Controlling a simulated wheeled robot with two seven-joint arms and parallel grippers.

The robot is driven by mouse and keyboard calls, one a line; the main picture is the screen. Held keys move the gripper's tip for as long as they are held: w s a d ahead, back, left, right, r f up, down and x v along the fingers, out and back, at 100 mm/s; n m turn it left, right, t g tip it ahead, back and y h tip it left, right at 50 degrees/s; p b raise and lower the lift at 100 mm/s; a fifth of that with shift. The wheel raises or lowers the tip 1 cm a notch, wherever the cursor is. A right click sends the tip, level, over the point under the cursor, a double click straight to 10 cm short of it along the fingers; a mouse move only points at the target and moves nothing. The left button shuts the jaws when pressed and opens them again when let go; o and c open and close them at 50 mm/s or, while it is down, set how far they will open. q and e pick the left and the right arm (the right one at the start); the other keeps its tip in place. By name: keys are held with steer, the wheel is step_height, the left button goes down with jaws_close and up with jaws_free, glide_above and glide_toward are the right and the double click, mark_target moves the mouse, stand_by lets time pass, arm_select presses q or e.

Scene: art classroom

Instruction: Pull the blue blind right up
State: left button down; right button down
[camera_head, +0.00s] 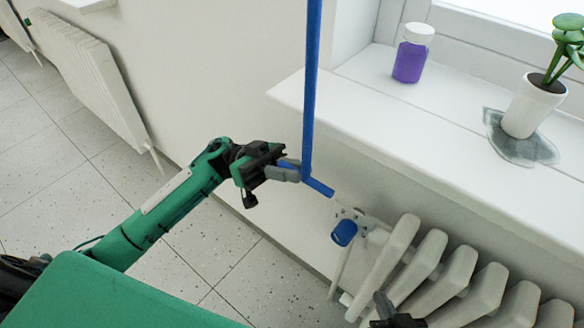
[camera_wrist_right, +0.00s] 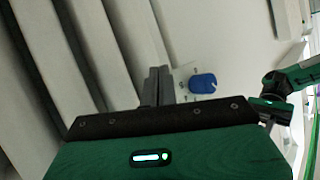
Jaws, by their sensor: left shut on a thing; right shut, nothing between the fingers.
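A blue crank rod (camera_head: 311,90) hangs from the top edge of the head view, in front of the wall by the window sill. Its lower end bends into a short slanting blue part (camera_head: 319,186). My left gripper (camera_head: 292,171) is shut on this bent lower part, whose tip sticks out past the fingers. The blue blind itself is not in view. My right gripper shows only as a dark tip (camera_head: 385,305) at the bottom of the head view, over the radiator. In the right wrist view its fingers (camera_wrist_right: 159,85) are shut and empty.
A white radiator (camera_head: 425,265) with a blue valve knob (camera_head: 344,232) stands below the sill (camera_head: 400,125). On the sill are a purple jar (camera_head: 410,60) and a potted plant (camera_head: 533,105) on a grey patch. Another radiator (camera_head: 85,65) is at the left. The tiled floor is clear.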

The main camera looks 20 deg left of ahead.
arm_select(q)
steer(key=shift+w+r, duration=0.1)
steer(key=shift+r, duration=0.05)
